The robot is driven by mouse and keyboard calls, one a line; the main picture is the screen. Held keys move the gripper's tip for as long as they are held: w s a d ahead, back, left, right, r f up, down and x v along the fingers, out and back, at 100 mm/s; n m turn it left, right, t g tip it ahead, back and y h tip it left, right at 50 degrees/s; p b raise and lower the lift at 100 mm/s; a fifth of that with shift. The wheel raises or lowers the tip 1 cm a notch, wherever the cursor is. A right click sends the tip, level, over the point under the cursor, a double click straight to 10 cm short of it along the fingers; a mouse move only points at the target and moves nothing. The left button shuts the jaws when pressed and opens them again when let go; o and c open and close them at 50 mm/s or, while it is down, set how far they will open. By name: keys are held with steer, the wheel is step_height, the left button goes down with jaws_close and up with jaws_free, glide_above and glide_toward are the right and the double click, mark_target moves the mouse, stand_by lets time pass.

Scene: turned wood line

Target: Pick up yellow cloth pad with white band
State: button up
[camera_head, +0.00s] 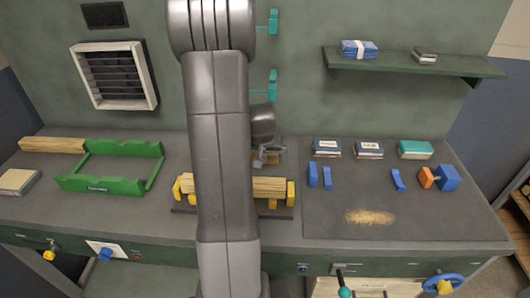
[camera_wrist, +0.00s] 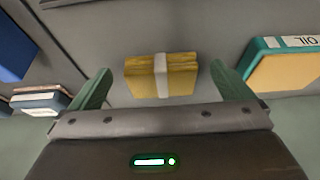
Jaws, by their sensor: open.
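The yellow cloth pad with its white band (camera_wrist: 161,76) lies on the grey bench in the wrist view. The band runs across its middle. My gripper (camera_wrist: 163,86) is open, with one green finger on each side of the pad and a gap to it on both sides. Nothing is held. In the head view my gripper (camera_head: 268,157) is over the back of the bench beside my arm, which hides most of the area around the pad.
An OIL-labelled teal and tan box (camera_wrist: 285,70) is right of my gripper; stacked sanding-type packs (camera_wrist: 48,99) are left. A wooden piece (camera_head: 268,187) lies in yellow holders in front. A green frame (camera_head: 110,181) stands left. Sawdust (camera_head: 369,217) lies right.

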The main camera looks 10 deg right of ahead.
mark_target(265, 155)
steer(key=shift+w+d, duration=0.1)
steer(key=shift+w, duration=0.3)
steer(key=shift+w+d+r+p, duration=0.1)
steer(key=shift+w+d+p, duration=0.1)
steer(key=shift+w+p, duration=0.3)
steer(key=shift+w+d+r+p, duration=0.1)
steer(key=shift+w+d+p, duration=0.05)
steer(key=shift+w, duration=0.5)
steer(key=shift+x, duration=1.2)
steer(key=shift+w+d+f, duration=0.1)
steer(key=shift+w+f, duration=0.1)
steer(key=shift+f, duration=0.3)
steer(key=c, duration=0.8)
